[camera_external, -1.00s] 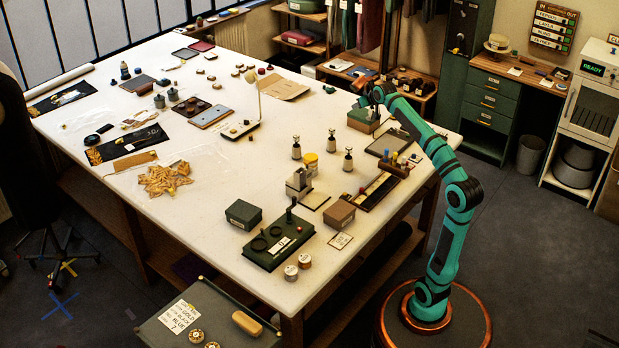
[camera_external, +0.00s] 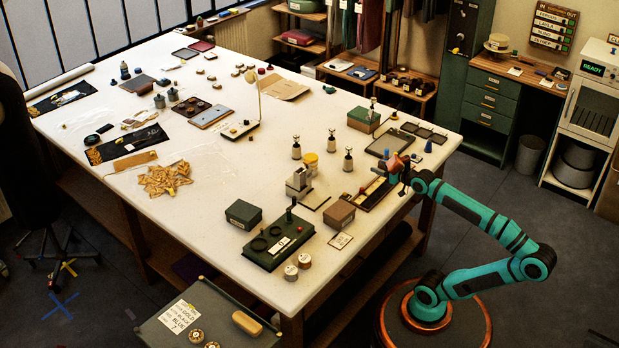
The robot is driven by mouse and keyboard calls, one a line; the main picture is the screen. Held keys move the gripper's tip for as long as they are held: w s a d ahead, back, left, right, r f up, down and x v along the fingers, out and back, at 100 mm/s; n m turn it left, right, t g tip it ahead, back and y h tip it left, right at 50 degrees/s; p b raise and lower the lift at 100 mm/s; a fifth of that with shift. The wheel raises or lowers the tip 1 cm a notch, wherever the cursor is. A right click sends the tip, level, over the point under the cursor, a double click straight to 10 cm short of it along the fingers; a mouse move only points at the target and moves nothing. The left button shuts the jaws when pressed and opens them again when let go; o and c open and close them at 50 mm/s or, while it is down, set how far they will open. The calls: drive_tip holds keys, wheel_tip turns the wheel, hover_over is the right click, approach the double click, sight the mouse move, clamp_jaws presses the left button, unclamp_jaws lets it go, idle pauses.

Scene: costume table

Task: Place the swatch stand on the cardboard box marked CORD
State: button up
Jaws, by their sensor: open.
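My gripper (camera_external: 403,176) is at the table's right edge, beside the dark strip and a reddish-brown piece. It looks empty; its fingers are small and dark here. A small thin upright stand with a dark tip (camera_external: 372,104), possibly the swatch stand, rises from the top of a green box (camera_external: 361,121) at the back right. My gripper is apart from both, nearer the camera. A brown box (camera_external: 339,214) and another green box (camera_external: 243,214) sit nearer the front. Box labels are too small to read, so I cannot tell which is marked CORD.
A dark green tray (camera_external: 278,246) lies at the front. A framed dark tray (camera_external: 389,144) and a blue cone (camera_external: 428,146) are near my arm.

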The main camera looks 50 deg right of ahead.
drive_tip(key=s+a+f+t, duration=0.1)
drive_tip(key=s+a+f, duration=0.1)
drive_tip(key=s+f, duration=0.2)
drive_tip(key=shift+s+n+y, duration=0.15)
drive_tip(key=shift+n+y, duration=0.15)
drive_tip(key=shift+y, duration=0.1)
